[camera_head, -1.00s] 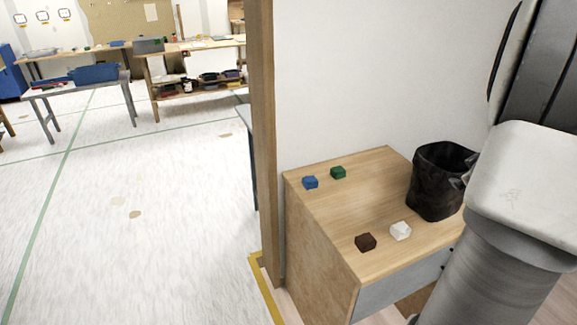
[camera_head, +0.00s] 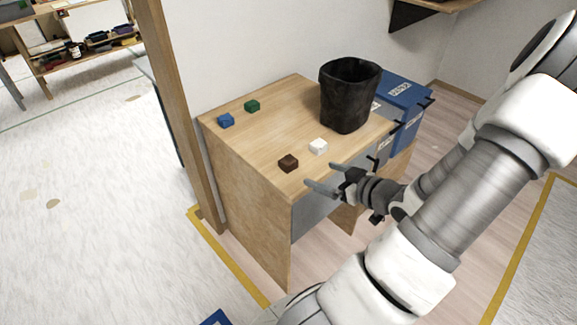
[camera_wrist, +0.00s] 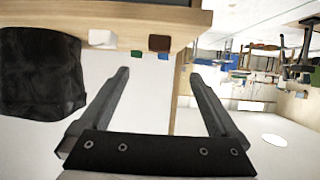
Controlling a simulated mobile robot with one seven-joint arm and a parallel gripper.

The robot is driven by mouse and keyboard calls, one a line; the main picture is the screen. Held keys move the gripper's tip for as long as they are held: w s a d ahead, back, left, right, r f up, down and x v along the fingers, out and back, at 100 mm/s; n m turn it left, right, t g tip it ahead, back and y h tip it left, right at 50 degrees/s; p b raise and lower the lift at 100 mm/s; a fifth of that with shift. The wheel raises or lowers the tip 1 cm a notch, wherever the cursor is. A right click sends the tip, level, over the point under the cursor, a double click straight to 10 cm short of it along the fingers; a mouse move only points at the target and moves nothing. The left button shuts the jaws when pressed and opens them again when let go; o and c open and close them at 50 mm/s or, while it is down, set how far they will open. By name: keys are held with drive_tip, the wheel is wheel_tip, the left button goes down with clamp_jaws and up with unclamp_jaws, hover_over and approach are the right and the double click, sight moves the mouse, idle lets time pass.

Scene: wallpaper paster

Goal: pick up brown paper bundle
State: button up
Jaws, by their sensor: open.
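The brown paper bundle (camera_head: 288,163) is a small dark block on the wooden cabinet top, close to its front edge. In the wrist view, which is upside down, the brown bundle (camera_wrist: 159,43) shows beyond my fingertips, near the middle. My gripper (camera_head: 320,175) is open and empty just off the cabinet's front edge, to the right of the brown bundle and apart from it. Both fingers of my gripper (camera_wrist: 159,76) show spread in the wrist view. A white bundle (camera_head: 318,146) sits beside the brown one.
A blue bundle (camera_head: 226,121) and a green bundle (camera_head: 252,106) lie farther back on the cabinet top (camera_head: 262,140). A black bin (camera_head: 348,97) stands at its right end. Blue boxes (camera_head: 403,98) are beyond it. A wooden post (camera_head: 180,110) stands at the left.

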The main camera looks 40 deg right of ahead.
sight(292, 163)
drive_tip(key=b+x, duration=0.2)
drive_tip(key=x, duration=0.5)
drive_tip(key=b+x, duration=0.3)
drive_tip(key=x, duration=0.4)
drive_tip(key=shift+w+d+f, duration=0.1)
drive_tip(key=shift+w+f, duration=0.1)
drive_tip(key=shift+f, duration=0.15)
drive_tip(key=shift+c, duration=0.3)
drive_tip(key=c, duration=1.4)
drive_tip(key=shift+o, duration=0.2)
drive_tip(key=shift+r, duration=0.15)
